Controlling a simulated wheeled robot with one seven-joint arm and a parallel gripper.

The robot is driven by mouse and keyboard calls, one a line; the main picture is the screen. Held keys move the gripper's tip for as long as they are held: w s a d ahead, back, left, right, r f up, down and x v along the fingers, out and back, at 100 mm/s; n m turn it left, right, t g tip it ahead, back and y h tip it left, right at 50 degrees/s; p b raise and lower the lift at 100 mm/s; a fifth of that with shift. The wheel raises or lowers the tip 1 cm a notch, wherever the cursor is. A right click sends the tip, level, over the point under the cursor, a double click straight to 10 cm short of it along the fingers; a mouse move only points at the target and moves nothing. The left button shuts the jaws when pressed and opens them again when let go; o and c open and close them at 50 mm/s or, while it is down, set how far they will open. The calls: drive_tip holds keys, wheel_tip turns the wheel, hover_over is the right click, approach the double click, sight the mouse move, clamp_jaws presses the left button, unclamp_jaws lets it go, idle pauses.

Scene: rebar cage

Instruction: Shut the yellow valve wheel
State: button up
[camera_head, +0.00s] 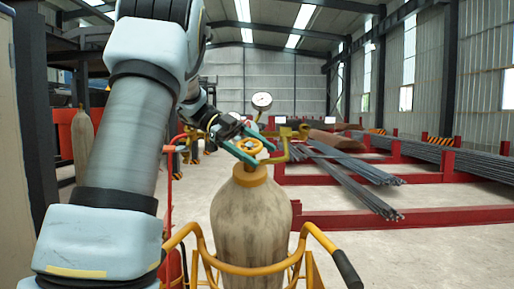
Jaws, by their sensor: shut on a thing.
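The yellow valve wheel (249,147) sits at the top of a tan gas cylinder (250,217) near the middle of the view. My gripper (255,149), with green fingers, reaches in from the left at the height of the wheel. Its fingers are on the wheel's rim, shut on it. Part of the wheel is hidden behind the fingers. A round white pressure gauge (262,101) stands above and behind the wheel. Yellow valve fittings (286,133) extend to the right of it.
The cylinder stands in a yellow tubular cart (203,250) with a black handle grip (347,269) at front right. Red racks (400,217) with bundles of steel bars (350,178) lie to the right. Another tan cylinder (82,143) stands at far left. Bare floor lies between.

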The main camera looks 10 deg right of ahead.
sight(245, 143)
drive_tip(key=shift+s+d+f, duration=0.1)
drive_tip(key=shift+f, duration=0.05)
drive_tip(key=o, duration=1.2)
drive_tip(key=shift+c, duration=0.2)
drive_tip(key=v, duration=0.7)
drive_tip(key=shift+w+p, duration=0.2)
drive_tip(key=shift+p, duration=0.1)
drive_tip(key=shift+a, duration=0.2)
